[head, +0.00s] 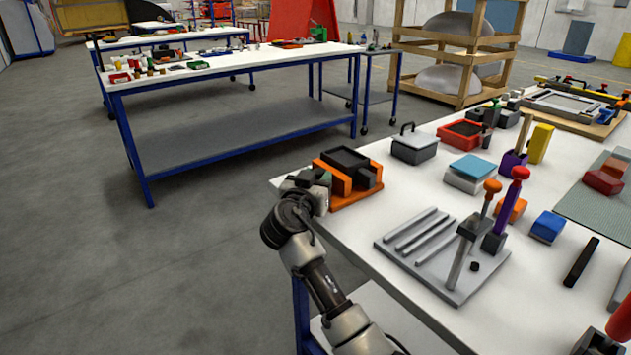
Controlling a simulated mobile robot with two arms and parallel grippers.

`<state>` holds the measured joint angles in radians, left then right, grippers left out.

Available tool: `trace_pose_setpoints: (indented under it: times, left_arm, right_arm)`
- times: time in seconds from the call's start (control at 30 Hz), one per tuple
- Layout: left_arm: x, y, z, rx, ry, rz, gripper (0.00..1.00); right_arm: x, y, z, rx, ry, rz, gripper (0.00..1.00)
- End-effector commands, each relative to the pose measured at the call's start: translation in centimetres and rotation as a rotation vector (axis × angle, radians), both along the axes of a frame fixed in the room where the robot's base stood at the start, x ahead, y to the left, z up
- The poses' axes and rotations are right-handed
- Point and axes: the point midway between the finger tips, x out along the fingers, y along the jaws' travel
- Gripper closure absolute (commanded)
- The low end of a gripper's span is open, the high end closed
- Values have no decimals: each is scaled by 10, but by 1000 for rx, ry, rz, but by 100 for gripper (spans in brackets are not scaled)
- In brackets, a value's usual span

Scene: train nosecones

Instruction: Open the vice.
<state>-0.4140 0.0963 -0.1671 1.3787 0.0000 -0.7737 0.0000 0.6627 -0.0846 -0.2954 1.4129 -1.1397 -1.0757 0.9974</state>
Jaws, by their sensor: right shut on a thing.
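The vice (366,191), orange with dark blocks, stands at the left edge of the white table in the head view. My right gripper (318,178) is at the vice's left end, reaching in from below. It is shut on a part of the vice there, likely its handle, which the gripper mostly hides. I cannot see the gap between the jaws clearly.
The white table (375,255) holds a grey plate (411,262) with upright tools, a grey lidded box (414,149) and a blue-topped block (471,170). Open floor lies to the left. A second workbench (225,62) stands farther back.

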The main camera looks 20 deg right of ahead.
Motion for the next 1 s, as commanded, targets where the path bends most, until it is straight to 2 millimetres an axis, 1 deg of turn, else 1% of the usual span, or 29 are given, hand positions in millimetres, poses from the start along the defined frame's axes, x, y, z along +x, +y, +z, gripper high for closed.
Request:
trace_pose_setpoints:
  times: [0.27,0.3,0.37,0.4,0.43,1.0]
  left_arm:
    - [0,0,0,0,1,0,57]
    - [0,0,0,0,1,0,57]
    - [0,0,0,0,1,-1,57]
    - [0,0,0,0,1,-1,57]
    - [0,0,0,0,1,-1,57]
    - [-1,0,-1,0,3,0,57]
  right_arm:
    - [0,-1,2,-3,-3,2,88]
    - [0,-1,2,-3,-3,2,58]
    - [0,-1,2,-3,-3,1,49]
    - [0,-1,2,-3,-3,1,43]
    - [0,-1,1,-3,-2,1,39]
    - [0,-3,0,-2,1,-6,39]
